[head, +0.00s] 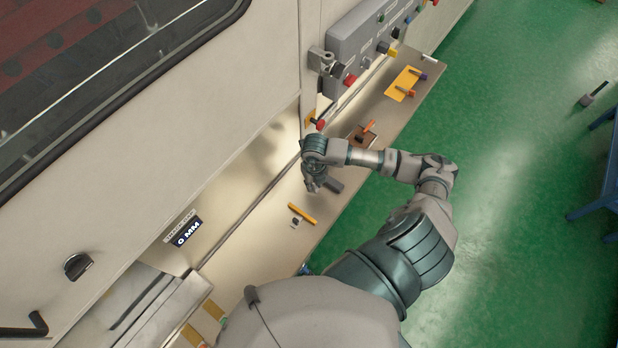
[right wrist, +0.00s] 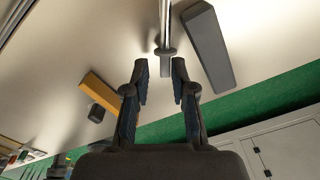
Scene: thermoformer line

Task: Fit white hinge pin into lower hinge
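My right gripper (head: 314,186) is low over the narrow bench beside the machine. I cannot identify the lower hinge in either view. My left gripper is not in view.
A dark grey block (right wrist: 208,46) lies right of the rod.

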